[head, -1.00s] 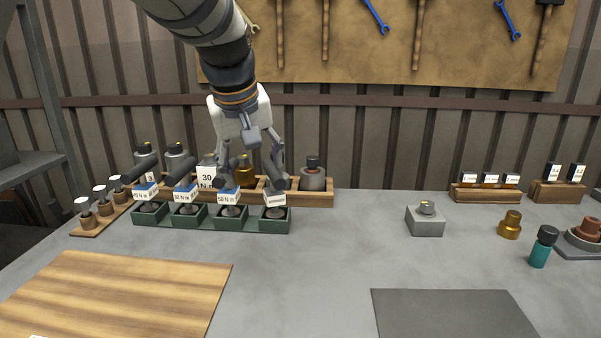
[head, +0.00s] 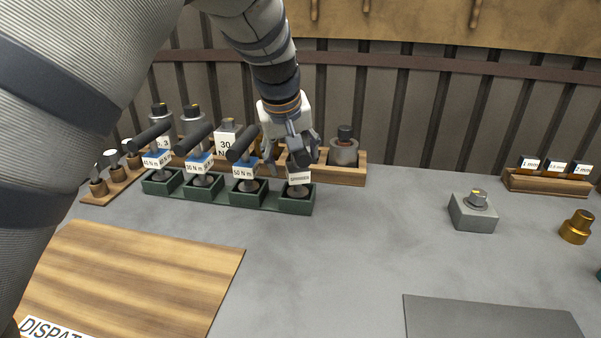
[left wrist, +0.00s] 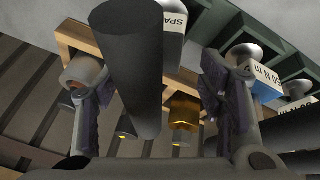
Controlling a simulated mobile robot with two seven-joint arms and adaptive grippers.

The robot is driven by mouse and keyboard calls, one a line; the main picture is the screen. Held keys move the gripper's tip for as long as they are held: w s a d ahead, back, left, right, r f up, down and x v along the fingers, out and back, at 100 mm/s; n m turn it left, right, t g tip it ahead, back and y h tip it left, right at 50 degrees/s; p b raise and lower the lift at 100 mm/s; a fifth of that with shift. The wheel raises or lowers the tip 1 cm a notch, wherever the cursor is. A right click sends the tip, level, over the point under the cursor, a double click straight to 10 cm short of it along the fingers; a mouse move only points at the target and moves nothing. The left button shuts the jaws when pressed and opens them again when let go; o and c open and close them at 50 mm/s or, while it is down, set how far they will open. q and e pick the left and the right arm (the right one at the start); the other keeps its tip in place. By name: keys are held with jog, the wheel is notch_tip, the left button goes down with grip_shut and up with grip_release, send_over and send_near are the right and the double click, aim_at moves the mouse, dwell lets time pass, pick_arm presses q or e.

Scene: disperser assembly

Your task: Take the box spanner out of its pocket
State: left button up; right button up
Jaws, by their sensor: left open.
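The box spanner (head: 298,191) stands in the rightmost pocket of the green rack (head: 247,204), under a white label. Its upper part is largely hidden by my left gripper (head: 288,160) in the head view. In the left wrist view its thick dark handle (left wrist: 132,62) runs between the two fingers, with a label starting "SPA" beside it. My left gripper, which also shows in that view (left wrist: 158,82), is open around the handle. A gap shows on the right side of the handle; contact on the left cannot be told. My right gripper is out of view.
Several torque drivers with black handles, such as the 50 N m one (head: 243,172), fill the other pockets. A wooden rack (head: 350,176) stands close behind. A grey block (head: 474,214) and a brass part (head: 577,227) stand right. The middle bench is clear.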

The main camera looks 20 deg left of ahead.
pick_arm(q)
jog(key=shift+w+f, duration=0.3)
jog(key=shift+f, duration=0.35)
jog(key=shift+r, duration=0.15)
jog(key=shift+c, duration=0.5)
grip_shut()
